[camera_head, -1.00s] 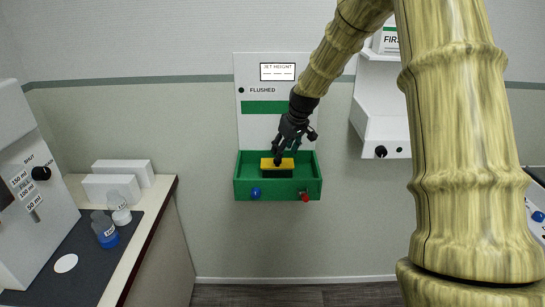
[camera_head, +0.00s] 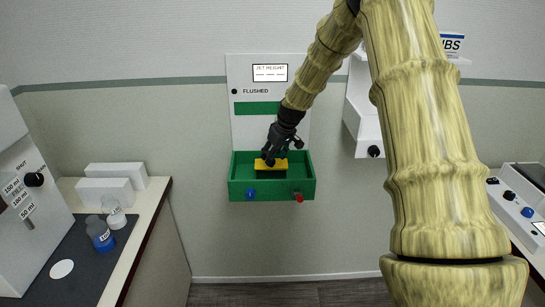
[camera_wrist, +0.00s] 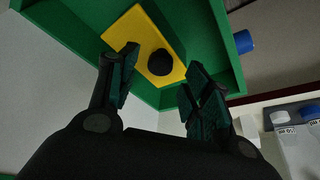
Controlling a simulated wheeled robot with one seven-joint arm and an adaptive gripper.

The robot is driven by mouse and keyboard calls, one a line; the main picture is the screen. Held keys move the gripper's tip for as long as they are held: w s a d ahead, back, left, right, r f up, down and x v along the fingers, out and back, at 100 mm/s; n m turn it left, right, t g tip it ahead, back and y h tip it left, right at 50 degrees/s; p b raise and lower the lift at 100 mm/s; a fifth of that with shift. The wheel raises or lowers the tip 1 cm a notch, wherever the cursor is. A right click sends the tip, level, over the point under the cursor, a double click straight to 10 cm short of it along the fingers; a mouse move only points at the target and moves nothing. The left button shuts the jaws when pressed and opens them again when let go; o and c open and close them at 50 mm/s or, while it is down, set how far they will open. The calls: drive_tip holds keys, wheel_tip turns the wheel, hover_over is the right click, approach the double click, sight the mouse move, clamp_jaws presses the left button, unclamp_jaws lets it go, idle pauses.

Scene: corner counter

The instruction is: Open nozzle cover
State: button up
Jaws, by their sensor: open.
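The nozzle cover is a yellow plate (camera_wrist: 140,30) with a round black knob (camera_wrist: 161,62), inside the green basin (camera_head: 237,190) of the wall station. In the head view the yellow cover (camera_head: 282,167) shows at the basin's middle, partly hidden by my gripper. My gripper (camera_head: 268,158) reaches down to it from the upper right. In the wrist view my gripper (camera_wrist: 158,82) is open, its two dark fingers apart, with the knob seen between and beyond them. Whether a fingertip touches the cover cannot be told.
A blue knob (camera_head: 250,194) and a red knob (camera_head: 298,197) sit on the basin's front. A white panel (camera_head: 240,125) rises behind it. A counter at left holds a dispenser (camera_head: 20,225), white boxes (camera_head: 105,192) and bottles (camera_head: 100,233). Another white wall unit (camera_head: 368,130) is at right.

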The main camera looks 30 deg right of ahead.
drive_tip(key=shift+p+x, duration=0.3)
drive_tip(key=shift+x, duration=1)
clamp_jaws()
